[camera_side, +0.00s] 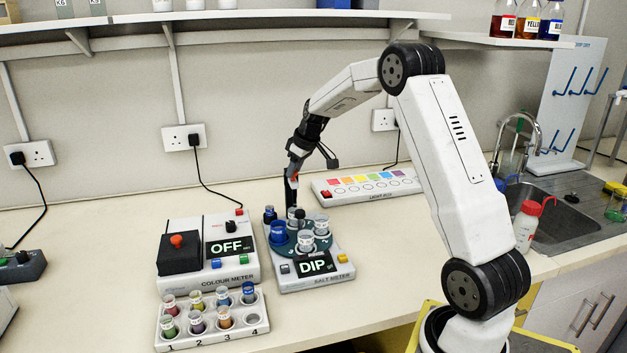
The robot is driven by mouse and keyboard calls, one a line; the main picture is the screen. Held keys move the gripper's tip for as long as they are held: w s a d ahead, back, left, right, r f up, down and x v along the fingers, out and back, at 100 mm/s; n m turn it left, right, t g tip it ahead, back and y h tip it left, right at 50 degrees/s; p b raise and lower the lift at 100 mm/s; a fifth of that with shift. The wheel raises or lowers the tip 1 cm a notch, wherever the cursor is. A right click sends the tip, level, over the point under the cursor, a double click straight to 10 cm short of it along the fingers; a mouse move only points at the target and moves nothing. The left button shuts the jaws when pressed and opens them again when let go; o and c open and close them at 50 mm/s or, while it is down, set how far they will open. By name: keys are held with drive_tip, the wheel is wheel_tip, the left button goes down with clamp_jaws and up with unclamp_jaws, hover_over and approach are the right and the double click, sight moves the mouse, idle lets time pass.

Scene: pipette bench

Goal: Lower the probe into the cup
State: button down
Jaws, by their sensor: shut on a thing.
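My gripper (292,176) points down over the back of the salt meter (318,283), shut on a thin dark upright piece that looks like the probe (290,194). The probe's lower end is among the cups at the back of the meter's round dark-teal platform. I cannot tell whether its tip is inside a cup or just behind one. A clear cup (305,242) with a pale label stands at the front of the platform, and another clear cup (321,226) stands at the right. A blue cup (278,234) stands at the left. The meter's display reads DIP.
The colour meter (213,253), reading OFF, stands close on the left. A rack (213,326) of several coloured vials is in front of it. A light box (367,185) lies behind right. A red-capped bottle (525,228) stands by the sink. Bench right of the salt meter is clear.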

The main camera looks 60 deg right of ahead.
sight(297, 182)
drive_tip(key=shift+f, duration=2.85)
drive_tip(key=shift+s, duration=0.1)
drive_tip(key=shift+c, duration=1.8)
unclamp_jaws()
drive_tip(key=shift+r, duration=0.2)
drive_tip(key=shift+s+r, duration=0.15)
drive_tip(key=shift+r, duration=0.35)
drive_tip(key=v, duration=0.6)
drive_tip(key=shift+s, duration=0.2)
drive_tip(key=shift+r, duration=0.1)
